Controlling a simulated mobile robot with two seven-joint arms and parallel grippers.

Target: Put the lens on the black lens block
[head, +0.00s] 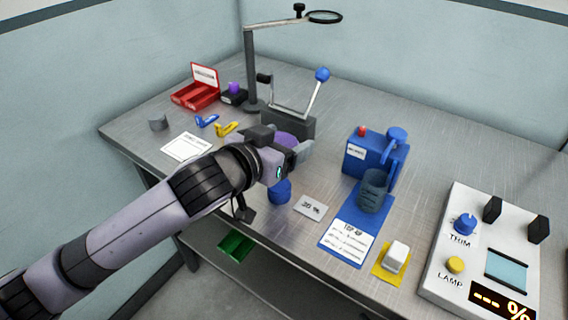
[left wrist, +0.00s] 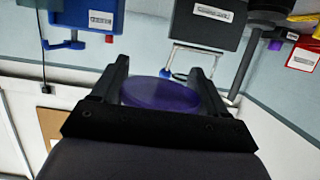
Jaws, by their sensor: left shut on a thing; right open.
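My left gripper (head: 300,146) is above the table's middle, shut on the purple lens (head: 286,139). In the left wrist view the lens (left wrist: 160,95) is a purple disc between the two fingers (left wrist: 163,80). A small black block (head: 233,98) with a purple piece on top stands at the back left, beside the lamp post; I cannot tell for certain that it is the lens block. A larger dark block (head: 302,123) with a lever frame stands just behind my gripper, its front partly hidden. My right gripper is not in view.
A magnifier stand (head: 250,70) rises at the back. A red box (head: 196,95) and blue and yellow clips (head: 226,129) lie left. A blue device (head: 364,156) with a dark cup stands right, near a white control panel (head: 470,250). A blue round piece (head: 280,192) is below my gripper.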

